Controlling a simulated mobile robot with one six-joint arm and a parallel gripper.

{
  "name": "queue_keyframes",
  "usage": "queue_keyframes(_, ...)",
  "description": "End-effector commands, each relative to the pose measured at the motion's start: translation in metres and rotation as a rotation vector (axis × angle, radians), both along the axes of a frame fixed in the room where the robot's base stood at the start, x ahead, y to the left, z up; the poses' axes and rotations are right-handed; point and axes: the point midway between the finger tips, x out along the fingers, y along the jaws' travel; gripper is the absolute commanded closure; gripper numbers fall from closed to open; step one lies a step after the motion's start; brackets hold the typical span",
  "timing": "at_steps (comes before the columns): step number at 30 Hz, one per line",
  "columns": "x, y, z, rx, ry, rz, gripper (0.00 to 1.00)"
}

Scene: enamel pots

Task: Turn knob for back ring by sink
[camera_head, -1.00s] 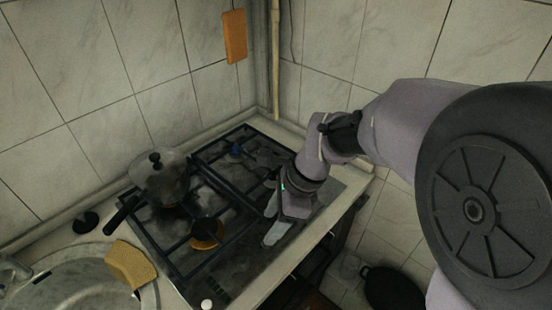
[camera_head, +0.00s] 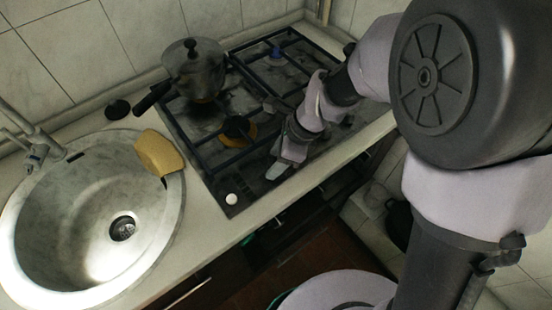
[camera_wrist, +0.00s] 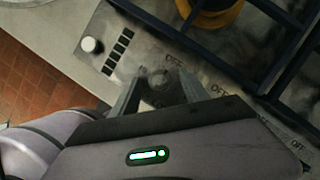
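The stove (camera_head: 200,148) has dark grates and stands right of the sink. One white round knob (camera_head: 231,198) shows at its front corner nearest the sink; it also shows in the wrist view (camera_wrist: 92,45), beside a column of dark marks. My gripper (camera_head: 270,140) is over the front part of the stove, right of the white knob. In the wrist view my gripper (camera_wrist: 158,76) is open, with its fingers either side of a faint round spot on the panel. Several "OFF" labels run along the panel. The back ring by the sink is hidden under a pot (camera_head: 194,72).
The sink (camera_head: 60,220) is at left, with a yellow sponge (camera_head: 158,153) on its rim. A black round lid or plug (camera_head: 118,109) lies behind it. The pot's handle points toward the sink. A yellowish front burner (camera_head: 238,130) sits under the grates.

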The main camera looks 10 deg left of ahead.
Motion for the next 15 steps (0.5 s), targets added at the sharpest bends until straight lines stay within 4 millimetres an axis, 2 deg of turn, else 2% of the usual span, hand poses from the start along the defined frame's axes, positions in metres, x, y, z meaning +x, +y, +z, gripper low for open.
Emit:
queue_keyframes(1,0.0,-0.0001,0.0002,0.0,0.0,0.0,0.55)
queue_keyframes(8,0.0,-0.0002,0.0001,0.0,0.0,0.0,1.0)
queue_keyframes(15,0.0001,-0.0002,0.0007,0.0,0.0,0.013,1.0)
